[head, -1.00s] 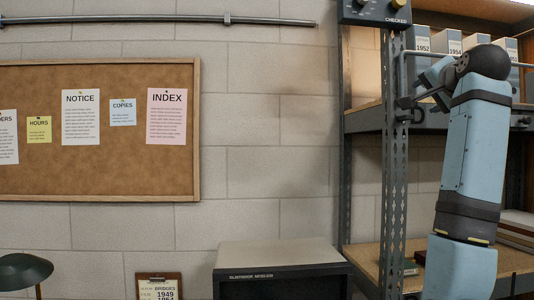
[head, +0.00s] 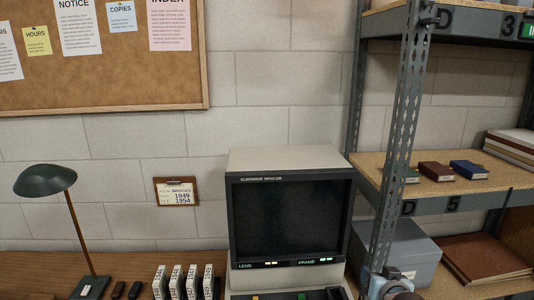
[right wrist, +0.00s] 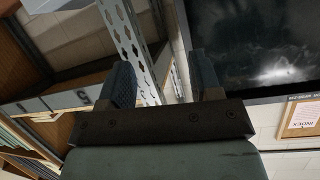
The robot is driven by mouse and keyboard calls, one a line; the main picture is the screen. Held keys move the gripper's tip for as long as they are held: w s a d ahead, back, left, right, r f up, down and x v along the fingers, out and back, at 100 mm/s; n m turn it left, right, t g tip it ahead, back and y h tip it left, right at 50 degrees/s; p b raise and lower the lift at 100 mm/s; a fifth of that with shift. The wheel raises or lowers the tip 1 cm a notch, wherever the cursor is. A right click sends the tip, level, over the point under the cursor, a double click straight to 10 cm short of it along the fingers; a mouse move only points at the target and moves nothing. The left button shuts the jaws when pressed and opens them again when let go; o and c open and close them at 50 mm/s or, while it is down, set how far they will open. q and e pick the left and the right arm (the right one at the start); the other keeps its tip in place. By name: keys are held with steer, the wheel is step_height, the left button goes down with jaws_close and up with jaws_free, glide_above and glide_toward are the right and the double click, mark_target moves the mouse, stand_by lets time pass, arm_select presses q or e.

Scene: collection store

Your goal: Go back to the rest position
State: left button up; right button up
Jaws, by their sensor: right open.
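My right gripper (right wrist: 162,82) is open in the right wrist view, with its two dark fingers apart and nothing between them. The perforated shelf post shows behind the gap, and the dark screen lies behind the right-hand finger. In the head view only a small part of my right arm (head: 393,284) shows at the bottom edge, in front of the foot of the shelf post. My left gripper is in neither view.
The metal shelf rack (head: 402,130) stands at the right, holding small boxes (head: 468,169), a grey box (head: 398,252) and a brown folder (head: 484,258). A microfilm reader (head: 290,217) stands left of it on the wooden desk (head: 127,264), near a green lamp (head: 46,180).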

steer(key=s+a+f+n+g+y, duration=0.1)
steer(key=s+a+f, duration=0.2)
steer(key=s+f, duration=0.3)
steer(key=s+a+f+n+g+y, duration=0.1)
steer(key=s+f, duration=0.6)
steer(key=s, duration=0.8)
steer(key=s+a+f+n+y+p, duration=0.1)
steer(key=s+a+f+n, duration=0.1)
steer(key=s+a+f, duration=0.2)
steer(key=s+f, duration=0.3)
steer(key=s, duration=0.4)
steer(key=shift+s+a+n+g, duration=0.35)
steer(key=shift+a+n+g, duration=0.05)
steer(key=shift+f, duration=0.1)
